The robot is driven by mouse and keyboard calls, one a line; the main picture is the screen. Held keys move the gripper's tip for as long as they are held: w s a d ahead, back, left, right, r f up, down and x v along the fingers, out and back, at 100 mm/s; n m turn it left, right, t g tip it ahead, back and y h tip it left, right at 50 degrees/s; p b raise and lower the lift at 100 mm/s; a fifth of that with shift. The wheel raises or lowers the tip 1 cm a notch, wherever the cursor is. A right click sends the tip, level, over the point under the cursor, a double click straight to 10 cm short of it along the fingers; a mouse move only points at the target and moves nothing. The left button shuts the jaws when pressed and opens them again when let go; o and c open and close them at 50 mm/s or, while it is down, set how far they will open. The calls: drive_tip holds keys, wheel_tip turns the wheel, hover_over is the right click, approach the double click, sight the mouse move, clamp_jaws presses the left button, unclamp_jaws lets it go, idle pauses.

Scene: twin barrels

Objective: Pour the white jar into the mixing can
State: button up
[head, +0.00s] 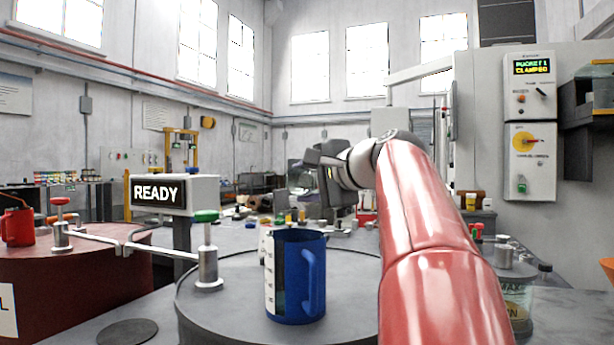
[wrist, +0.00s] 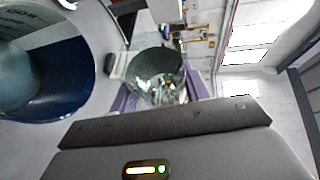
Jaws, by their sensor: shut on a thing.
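The mixing can appears to be the blue jug (head: 312,285) with a handle and a white scale strip. It stands upright on the near barrel top in the head view. A large blue open rim, likely the same can, fills the left of the wrist view (wrist: 70,95). My gripper (head: 305,178) is above and behind the can in the head view. Its jaws are shut on a greyish round jar, seen in the wrist view (wrist: 153,62), taken as the white jar. The wrist picture is rolled sideways. The jar's contents and exact tilt are unclear.
The grey barrel top (head: 235,305) carries a green-knobbed metal fitting (head: 208,250). A READY sign (head: 158,193) stands at its left. A dark red barrel (head: 90,270) with a red can (head: 17,227) is farther left. A cluttered bench lies behind.

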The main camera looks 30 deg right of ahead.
drive_tip(key=shift+r+m+g+p, duration=0.5)
drive_tip(key=shift+r+m+p, duration=0.15)
drive_tip(key=shift+p, duration=1.05)
drive_tip(key=shift+f, duration=0.15)
drive_tip(key=shift+w+d+r+m+g+y, duration=0.1)
drive_tip(key=shift+r+m+g+y, duration=0.1)
drive_tip(key=shift+m+g+y, duration=0.4)
drive_tip(key=shift+r+m+g+y, duration=0.4)
drive_tip(key=shift+m+g, duration=0.3)
drive_tip(key=shift+m, duration=0.45)
drive_tip(key=shift+r, duration=0.2)
drive_tip(key=shift+r, duration=1.1)
